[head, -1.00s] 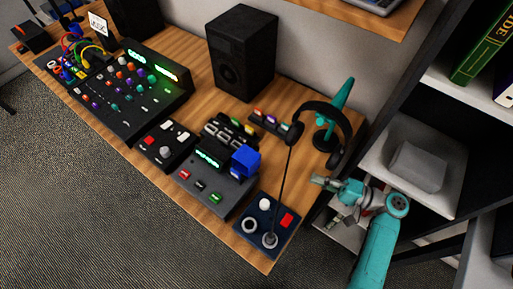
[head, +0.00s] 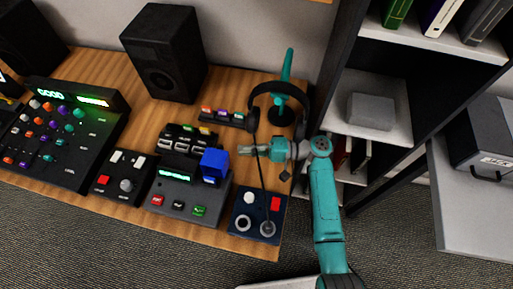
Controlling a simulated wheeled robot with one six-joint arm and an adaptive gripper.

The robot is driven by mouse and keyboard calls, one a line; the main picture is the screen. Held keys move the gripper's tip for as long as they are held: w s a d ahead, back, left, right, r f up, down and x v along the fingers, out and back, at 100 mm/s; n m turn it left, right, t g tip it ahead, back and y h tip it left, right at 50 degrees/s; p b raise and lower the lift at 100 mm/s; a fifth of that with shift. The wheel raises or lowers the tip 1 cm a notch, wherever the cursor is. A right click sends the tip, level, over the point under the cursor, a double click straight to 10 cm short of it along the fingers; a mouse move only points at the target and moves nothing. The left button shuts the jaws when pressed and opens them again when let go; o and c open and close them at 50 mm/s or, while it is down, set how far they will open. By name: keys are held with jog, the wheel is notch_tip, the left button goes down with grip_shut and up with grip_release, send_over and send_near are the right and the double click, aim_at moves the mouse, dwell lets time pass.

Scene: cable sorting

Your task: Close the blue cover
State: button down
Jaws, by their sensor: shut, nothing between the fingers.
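The blue cover (head: 215,163) stands raised at the right back corner of a grey device (head: 185,195) with a green display and several buttons. What lies under or behind the cover is hidden. My gripper (head: 248,149) is to the right of the cover and apart from it, pointing left over the desk, in front of the headphones. Its fingers are small in the picture and look shut, with nothing held.
Headphones (head: 272,97) hang on a teal stand behind my gripper. A dark blue panel (head: 248,203) with a thin upright stick and cable stands in front. A black speaker (head: 165,58) and mixer (head: 60,130) are left. A shelf (head: 400,110) is at right.

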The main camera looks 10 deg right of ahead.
aim_at(217, 160)
jog(key=shift+w+a, duration=0.15)
jog(key=shift+a, duration=0.9)
jog(key=shift+w+a, duration=0.1)
jog(key=shift+a, duration=0.9)
jog(key=shift+s+a+r, duration=0.1)
jog(key=shift+s+r, duration=0.15)
jog(key=shift+r, duration=0.35)
